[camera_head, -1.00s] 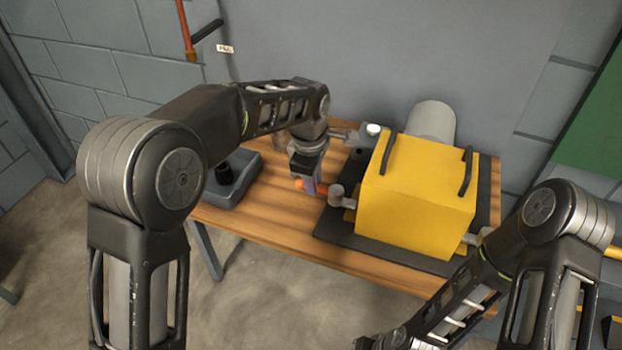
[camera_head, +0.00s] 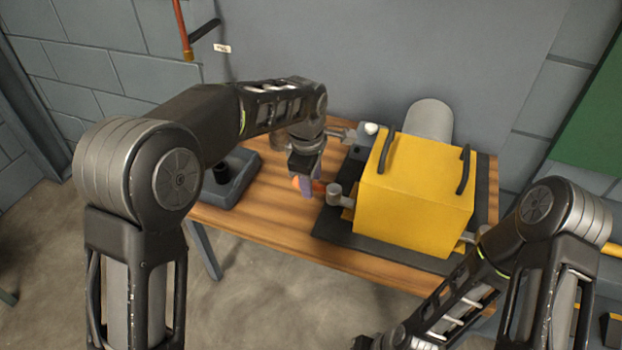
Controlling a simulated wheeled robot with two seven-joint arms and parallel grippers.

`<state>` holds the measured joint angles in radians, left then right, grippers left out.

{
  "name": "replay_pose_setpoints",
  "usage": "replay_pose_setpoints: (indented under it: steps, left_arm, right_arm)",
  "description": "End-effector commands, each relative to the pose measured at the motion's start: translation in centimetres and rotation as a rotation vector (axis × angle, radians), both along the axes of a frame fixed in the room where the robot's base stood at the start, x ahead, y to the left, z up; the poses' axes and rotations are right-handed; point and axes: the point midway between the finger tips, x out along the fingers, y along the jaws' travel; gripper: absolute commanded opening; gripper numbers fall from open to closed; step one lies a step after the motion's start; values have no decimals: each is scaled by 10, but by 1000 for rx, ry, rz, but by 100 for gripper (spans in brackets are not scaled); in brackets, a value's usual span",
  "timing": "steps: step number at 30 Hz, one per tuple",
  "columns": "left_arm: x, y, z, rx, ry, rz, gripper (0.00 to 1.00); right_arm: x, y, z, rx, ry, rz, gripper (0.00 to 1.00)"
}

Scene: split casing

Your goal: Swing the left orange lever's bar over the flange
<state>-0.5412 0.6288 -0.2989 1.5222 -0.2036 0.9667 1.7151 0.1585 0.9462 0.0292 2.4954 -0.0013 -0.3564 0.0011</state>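The yellow casing (camera_head: 410,205) sits on a dark mat on the wooden table, with two black handles on top. At its left side is a grey lever pivot (camera_head: 335,194), and a short piece of the left orange lever (camera_head: 318,187) shows beside it. My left gripper (camera_head: 304,188) points down at the orange lever, its fingers around or against the lever's end. The fingers hide most of the lever, and I cannot tell whether they are closed on it. My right gripper is not clearly seen; my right arm comes in at the lower right.
A dark grey tray (camera_head: 230,190) with a black cylinder stands left on the table. A grey cylinder (camera_head: 428,120) lies behind the casing, and a white knob (camera_head: 371,128) is at its back left. The table front (camera_head: 270,228) is clear.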

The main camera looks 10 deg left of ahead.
Motion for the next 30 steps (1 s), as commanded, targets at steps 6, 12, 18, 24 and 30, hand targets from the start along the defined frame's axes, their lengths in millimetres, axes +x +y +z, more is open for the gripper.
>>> replay_pose_setpoints:
  steps: [6, 12, 18, 24, 30]
  left_arm:
    - [-2, 0, 17, -2, -4, 0, 39]
    - [-7, 1, 50, -2, -4, 0, 39]
    - [-11, 3, 74, 0, -2, 0, 39]
    - [-11, 3, 77, 0, -1, 0, 39]
    - [-11, 3, 77, 0, -1, 0, 39]
  right_arm:
    - [0, 0, -2, 0, 0, 0, 35]
    - [0, 0, -4, 0, 0, 0, 35]
    - [0, 0, -4, 0, 0, 0, 35]
    - [0, 0, -4, 0, 0, 0, 35]
    - [0, 0, -4, 0, 0, 0, 35]
